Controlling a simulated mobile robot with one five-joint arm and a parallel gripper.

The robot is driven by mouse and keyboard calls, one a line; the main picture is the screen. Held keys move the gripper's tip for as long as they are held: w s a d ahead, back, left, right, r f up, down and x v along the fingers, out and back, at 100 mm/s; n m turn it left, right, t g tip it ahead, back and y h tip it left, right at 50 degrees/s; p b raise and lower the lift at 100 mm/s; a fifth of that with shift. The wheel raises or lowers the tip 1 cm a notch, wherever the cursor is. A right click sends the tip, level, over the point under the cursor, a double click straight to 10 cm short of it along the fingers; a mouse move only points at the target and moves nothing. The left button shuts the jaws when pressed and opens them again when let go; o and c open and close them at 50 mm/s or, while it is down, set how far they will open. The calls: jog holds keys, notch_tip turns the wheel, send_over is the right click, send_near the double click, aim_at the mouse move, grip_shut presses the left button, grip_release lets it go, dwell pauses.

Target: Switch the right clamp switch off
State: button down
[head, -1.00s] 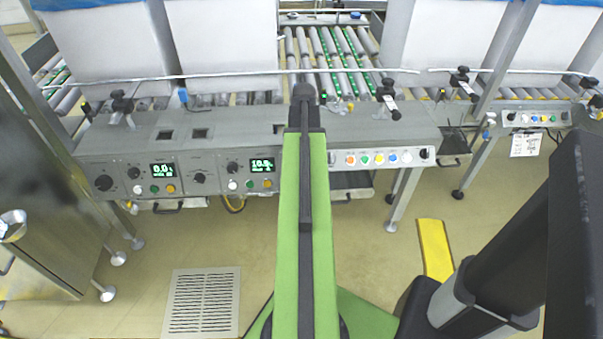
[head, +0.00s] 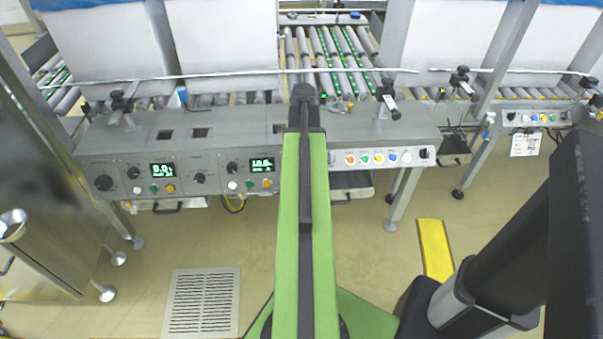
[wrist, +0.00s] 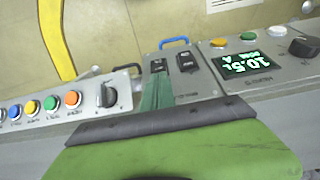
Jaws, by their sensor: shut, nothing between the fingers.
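Two black clamp switches sit on a grey plate in the wrist view, which shows the panel upside down. One switch (wrist: 158,65) is on the left and the other (wrist: 188,61) beside it on the right; their labels are too small to read. My gripper (wrist: 158,85) shows as a narrow green piece just below the left switch in that view. It is shut and empty; I cannot tell whether it touches the switch. In the head view my green arm covers this part of the panel, hiding both switches and the gripper.
A lit display (wrist: 245,64) and a black knob (wrist: 304,47) are on one side of the switches. A black rotary knob (wrist: 107,95) and coloured buttons (wrist: 50,103) are on the other. A blue handle (wrist: 174,42) lies beyond. A roller conveyor (head: 335,60) runs behind.

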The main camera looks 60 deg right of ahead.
jog(key=shift+f+b, duration=1.25)
jog(key=shift+f, duration=0.05)
dwell(0.4)
notch_tip(320, 180, up, 7)
jog(key=p, duration=0.7)
dwell(0.4)
